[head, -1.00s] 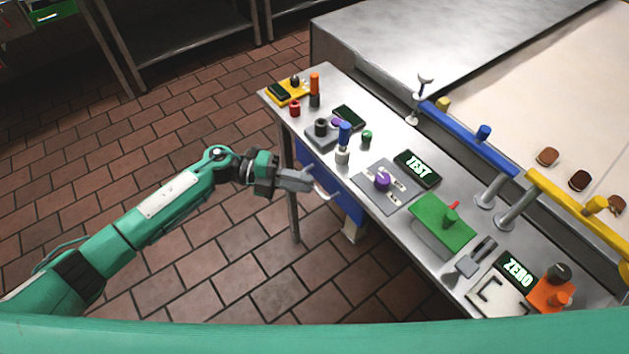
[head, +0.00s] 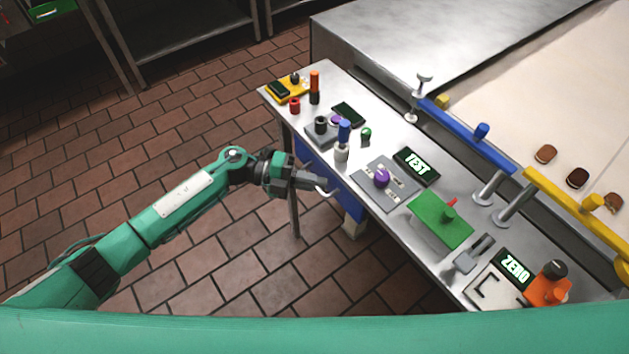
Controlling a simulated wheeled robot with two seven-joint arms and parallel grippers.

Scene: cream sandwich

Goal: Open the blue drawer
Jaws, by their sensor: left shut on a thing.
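The blue drawer (head: 350,205) sits under the near left edge of the metal table, and its front looks flush with the table edge. A pale curved handle (head: 327,192) stands out from its front. My left gripper (head: 318,185) reaches in from the left and is shut on the handle. The fingers and wrist hide part of the drawer front. My right gripper is not in view.
The metal table (head: 376,236) above carries several controls, including a blue-topped lever (head: 344,132), a purple knob (head: 382,178) and a green block (head: 440,220). The tiled floor (head: 230,290) left of the drawer is clear apart from a table leg (head: 293,205).

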